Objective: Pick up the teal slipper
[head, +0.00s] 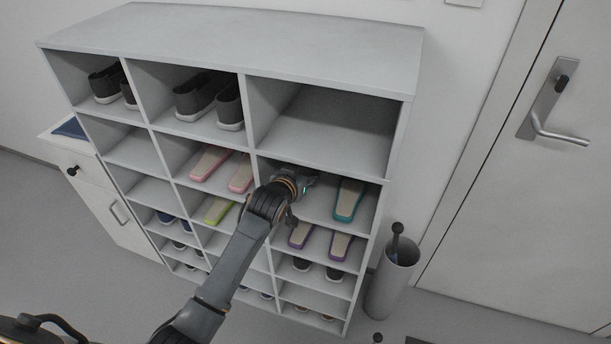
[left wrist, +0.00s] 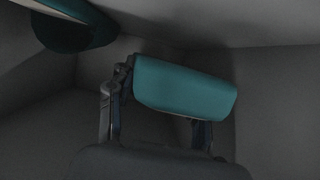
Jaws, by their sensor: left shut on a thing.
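A teal slipper (head: 349,200) with a beige insole lies in the right column of the shelf, second compartment down. My left gripper (head: 308,184) reaches into the left part of that same compartment. In the left wrist view the left gripper (left wrist: 158,122) is shut on a teal slipper (left wrist: 185,88), which shows its smooth teal side between the fingers. The other teal slipper also shows at the upper left of that view (left wrist: 75,30). In the head view the held slipper is hidden behind my arm and gripper. My right gripper is not in view.
The shelf (head: 250,35) holds dark shoes (head: 195,95), pink slippers (head: 210,163), a lime slipper (head: 218,210) and purple slippers (head: 340,245). Dividers bound the compartment closely. The top right compartment is empty. A grey bin (head: 391,282) and a door (head: 530,190) stand to the right.

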